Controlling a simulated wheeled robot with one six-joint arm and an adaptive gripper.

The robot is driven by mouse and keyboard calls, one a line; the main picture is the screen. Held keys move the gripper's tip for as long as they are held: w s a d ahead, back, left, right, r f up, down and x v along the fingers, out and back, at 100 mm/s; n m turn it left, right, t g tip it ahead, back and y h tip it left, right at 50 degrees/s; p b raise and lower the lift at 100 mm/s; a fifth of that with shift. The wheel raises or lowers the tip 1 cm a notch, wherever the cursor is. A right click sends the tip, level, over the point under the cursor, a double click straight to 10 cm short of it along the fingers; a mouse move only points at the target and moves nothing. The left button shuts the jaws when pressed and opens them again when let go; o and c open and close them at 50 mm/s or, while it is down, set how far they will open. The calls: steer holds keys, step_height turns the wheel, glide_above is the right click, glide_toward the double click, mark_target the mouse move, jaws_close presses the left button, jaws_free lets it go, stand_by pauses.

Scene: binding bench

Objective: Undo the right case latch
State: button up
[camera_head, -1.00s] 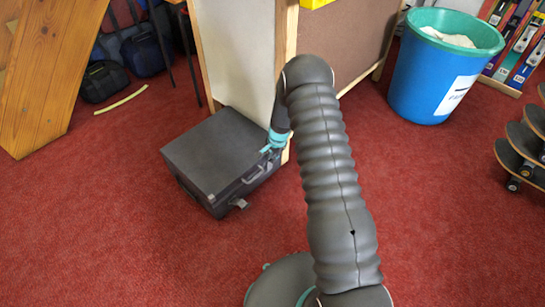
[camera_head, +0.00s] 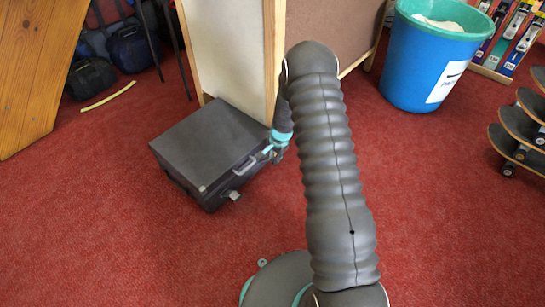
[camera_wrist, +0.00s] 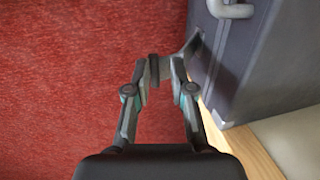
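The dark grey case (camera_head: 208,145) lies flat on the red carpet in the head view, its handle (camera_head: 244,166) on the front side facing me. One latch (camera_head: 233,195) juts out from the front near the left corner. My gripper (camera_head: 270,154) is at the right end of that front side, where it hides the right latch. In the wrist view, a grey latch lever (camera_wrist: 189,48) sticks out from the case wall (camera_wrist: 262,65). My gripper (camera_wrist: 160,70) is open there, with the lever's dark end between its fingertips. Contact is not clear.
A pale wood-framed panel (camera_head: 233,50) stands right behind the case. A blue bin (camera_head: 420,65) stands at the back right, skateboards (camera_head: 520,130) at the right edge. Bags (camera_head: 92,78) lie at the back left. Carpet in front of the case is clear.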

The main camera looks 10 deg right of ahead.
step_height(320, 180, up, 12)
steer(key=s+d, duration=0.1)
steer(key=s, duration=0.1)
steer(key=shift+d, duration=0.2)
steer(key=shift+f, duration=0.1)
stand_by(0.3)
